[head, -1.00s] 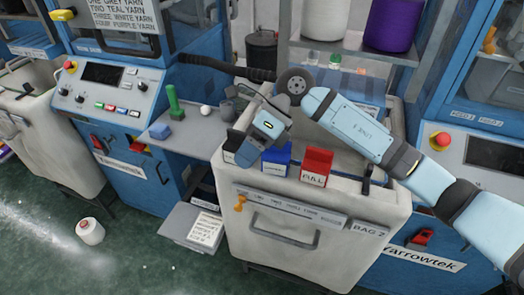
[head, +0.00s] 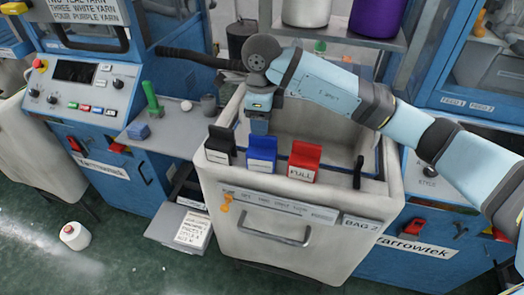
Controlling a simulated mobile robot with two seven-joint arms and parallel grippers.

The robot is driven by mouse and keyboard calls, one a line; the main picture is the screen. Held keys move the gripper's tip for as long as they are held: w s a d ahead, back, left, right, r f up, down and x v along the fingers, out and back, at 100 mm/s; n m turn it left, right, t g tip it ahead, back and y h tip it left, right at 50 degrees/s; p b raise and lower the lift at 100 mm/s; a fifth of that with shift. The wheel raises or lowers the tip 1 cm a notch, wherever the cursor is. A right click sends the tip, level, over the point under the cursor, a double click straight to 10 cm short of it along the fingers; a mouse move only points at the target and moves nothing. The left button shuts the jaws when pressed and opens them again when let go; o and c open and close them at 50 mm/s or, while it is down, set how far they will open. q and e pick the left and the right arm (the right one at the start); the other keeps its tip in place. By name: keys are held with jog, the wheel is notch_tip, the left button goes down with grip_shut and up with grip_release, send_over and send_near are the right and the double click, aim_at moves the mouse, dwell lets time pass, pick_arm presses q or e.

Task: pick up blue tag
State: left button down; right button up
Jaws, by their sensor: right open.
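The blue tag (head: 262,153) hangs on the front rim of the white bag (head: 235,187), between a black tag (head: 219,145) and a red tag (head: 304,161) marked FULL. My right gripper (head: 259,128) points down just above and behind the blue tag. Its jaws are open, but its fingers look small and dark here, and I cannot tell whether they touch the tag. My left gripper is not in view.
An orange clip (head: 227,203) and a label strip sit on the bag's front. A small side shelf (head: 165,135) holds a green peg and a blue block. A shelf with white and purple yarn cones (head: 377,17) stands behind. A white spool (head: 75,236) lies on the floor.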

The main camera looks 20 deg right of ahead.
aim_at(261, 153)
jog(key=f, duration=0.2)
jog(key=f+p, duration=0.1)
jog(key=f, duration=0.1)
jog(key=shift+s+d+f, duration=0.1)
jog(key=shift+s+d, duration=0.05)
jog(key=shift+s, duration=0.15)
jog(key=shift+f, duration=0.6)
grip_shut()
